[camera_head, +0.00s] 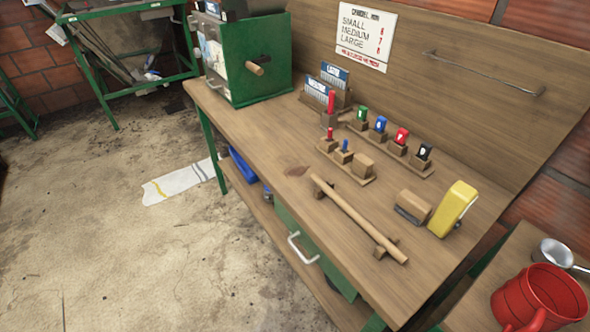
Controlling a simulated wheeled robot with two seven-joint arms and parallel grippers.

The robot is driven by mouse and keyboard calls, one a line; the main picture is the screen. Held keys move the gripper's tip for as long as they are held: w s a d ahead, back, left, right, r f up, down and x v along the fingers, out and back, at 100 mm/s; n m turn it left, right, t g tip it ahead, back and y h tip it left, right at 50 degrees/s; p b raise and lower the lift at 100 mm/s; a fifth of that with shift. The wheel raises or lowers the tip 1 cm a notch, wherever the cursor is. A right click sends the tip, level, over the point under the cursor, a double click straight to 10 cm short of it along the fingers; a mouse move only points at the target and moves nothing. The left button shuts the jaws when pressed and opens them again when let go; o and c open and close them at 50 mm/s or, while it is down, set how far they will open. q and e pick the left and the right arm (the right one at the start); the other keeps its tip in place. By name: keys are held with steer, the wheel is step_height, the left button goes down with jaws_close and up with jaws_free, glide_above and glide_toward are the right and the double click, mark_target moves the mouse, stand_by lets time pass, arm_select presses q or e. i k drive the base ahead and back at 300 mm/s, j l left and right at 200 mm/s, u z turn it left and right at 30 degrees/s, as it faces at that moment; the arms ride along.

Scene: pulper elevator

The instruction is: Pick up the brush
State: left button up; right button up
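A small wooden block with a dark strip along its lower front edge, which looks like the brush (413,204), lies on the right part of the wooden workbench (250,138). It is just left of a yellow object (454,209) with a pale side face, and right of a long wooden bar (360,220) on small supports. Nothing covers the brush from this view. Neither of my grippers shows in the head view.
Wooden holders with coloured stamps (381,128) stand behind. A green box (247,60) with a wooden knob fills the bench's far left. A drawer handle (303,249) juts out in front. The left floor is mostly clear.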

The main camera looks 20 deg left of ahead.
mark_target(413, 208)
steer(key=l+u, duration=0.35)
steer(key=k+l+u, duration=0.15)
steer(key=l+u, duration=0.15)
steer(key=k+l+u, duration=0.15)
steer(key=l+u, duration=0.2)
